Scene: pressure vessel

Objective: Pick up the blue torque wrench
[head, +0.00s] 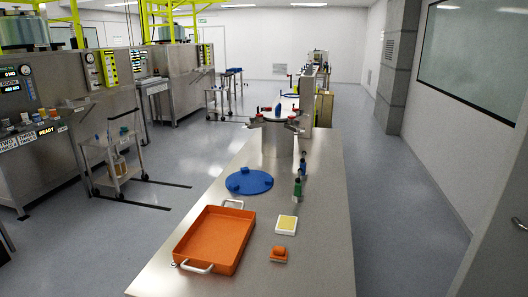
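A small upright dark-blue tool (303,167) stands on the steel table, just right of the steel vessel (277,138). It looks like the blue torque wrench, but it is too small to be sure. A similar green tool (297,189) stands just in front of it. The vessel has red and dark clamps around its rim and a blue part on top. Neither of my grippers is in view.
The long steel table (322,235) holds an orange tray (217,240) with white handles, a blue disc (249,182) with raised lugs, a yellow-topped white pad (286,225) and an orange block (279,254). The table's right side is bare. A cart (117,160) stands left.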

